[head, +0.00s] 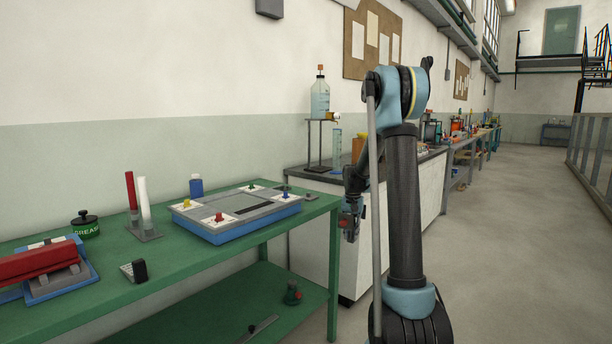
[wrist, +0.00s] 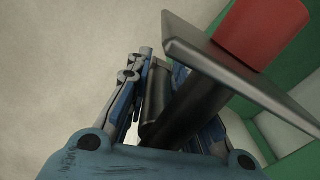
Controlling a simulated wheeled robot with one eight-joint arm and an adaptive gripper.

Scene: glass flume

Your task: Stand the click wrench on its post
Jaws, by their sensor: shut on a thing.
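My gripper (head: 349,222) hangs off the right end of the green workbench, pointing down. In the wrist view its blue-grey fingers (wrist: 165,105) are shut around a dark cylindrical shaft. This held thing, seemingly the click wrench (wrist: 200,92), also has a flat grey plate and a red cylindrical end beyond the fingertips. A grey base on the bench carries an upright red rod (head: 131,190) and an upright white rod (head: 145,198). I cannot tell which, if either, is the wrench's post.
A white cabinet (head: 305,236) stands behind. Floor at right is clear.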

